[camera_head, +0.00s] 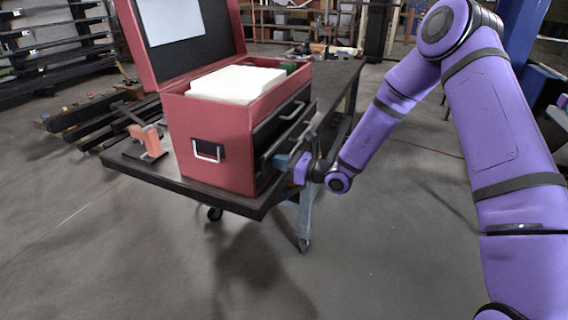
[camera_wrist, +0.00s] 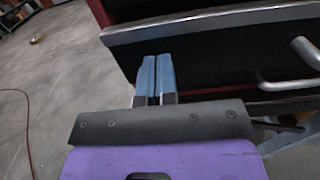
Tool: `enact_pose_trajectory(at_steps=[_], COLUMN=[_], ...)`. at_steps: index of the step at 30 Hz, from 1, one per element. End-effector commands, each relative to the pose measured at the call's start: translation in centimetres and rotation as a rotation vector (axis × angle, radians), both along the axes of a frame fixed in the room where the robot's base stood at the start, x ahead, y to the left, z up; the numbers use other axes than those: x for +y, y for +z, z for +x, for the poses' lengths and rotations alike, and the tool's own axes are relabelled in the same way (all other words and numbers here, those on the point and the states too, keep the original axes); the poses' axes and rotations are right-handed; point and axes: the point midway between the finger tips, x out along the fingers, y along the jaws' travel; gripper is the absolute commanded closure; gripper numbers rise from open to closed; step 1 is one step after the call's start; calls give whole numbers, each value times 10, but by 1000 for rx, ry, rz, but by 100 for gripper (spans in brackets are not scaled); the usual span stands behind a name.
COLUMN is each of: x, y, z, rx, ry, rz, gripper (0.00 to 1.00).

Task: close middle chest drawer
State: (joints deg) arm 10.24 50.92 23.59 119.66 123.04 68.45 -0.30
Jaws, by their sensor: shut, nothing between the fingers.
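A red tool chest (camera_head: 212,140) with its lid raised stands on a dark table. Its black drawer fronts face right, toward my arm. One drawer (camera_head: 300,130) appears to stick out a little on that side; how far is hard to tell. My gripper (camera_head: 282,160) is shut and empty at the drawer side of the chest. In the wrist view my blue fingertips (camera_wrist: 156,76) are together in front of a black drawer front (camera_wrist: 215,65) with a metal top edge. A silver handle (camera_wrist: 290,82) is right of the fingers. I cannot tell whether the fingertips touch the front.
The dark table (camera_head: 150,172) on wheels carries the chest. An orange clamp-like tool (camera_head: 150,143) lies left of the chest. A white item (camera_head: 236,84) fills the chest's open top. The grey floor (camera_head: 395,250) in front is clear.

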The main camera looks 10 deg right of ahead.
Motion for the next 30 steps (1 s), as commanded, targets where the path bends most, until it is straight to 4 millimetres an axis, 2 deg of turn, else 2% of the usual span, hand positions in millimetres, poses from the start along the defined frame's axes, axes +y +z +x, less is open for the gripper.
enact_pose_trajectory(at_steps=[7,16,26,30], x=[3,37,39,32], y=[0,0,2,3], z=[2,21,23,25], rx=[0,-1,-4,-5], ry=[1,1,0,0], rz=[0,2,3,4], gripper=[100,100,100,100])
